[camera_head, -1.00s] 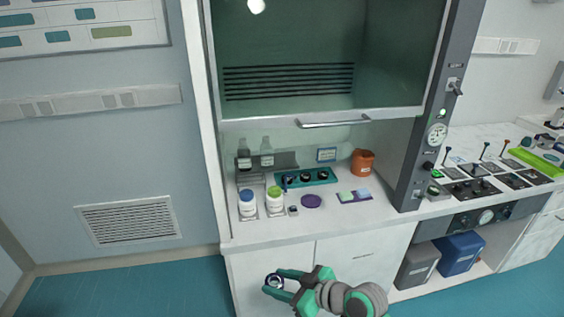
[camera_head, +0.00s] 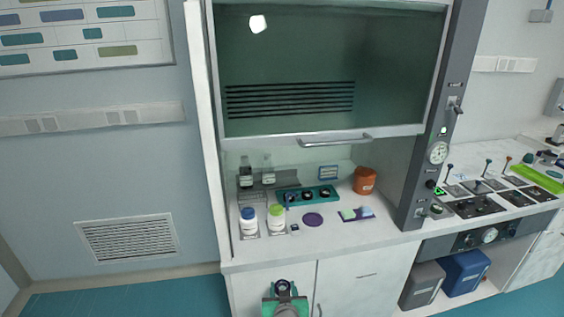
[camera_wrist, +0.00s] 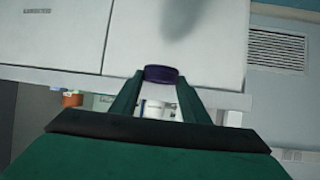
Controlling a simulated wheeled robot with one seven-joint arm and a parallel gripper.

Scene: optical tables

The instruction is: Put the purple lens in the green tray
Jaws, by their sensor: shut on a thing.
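The purple lens (camera_wrist: 161,74) is dark and round, pinched between the two green fingertips of my gripper (camera_wrist: 160,80) in the wrist view. In the head view my gripper (camera_head: 284,291) is at the bottom, in front of the white cabinet doors and below the worktop edge, with the lens (camera_head: 282,285) showing as a dark ring.
The hood's grey side post (camera_head: 425,180) stands between this worktop and the right counter.

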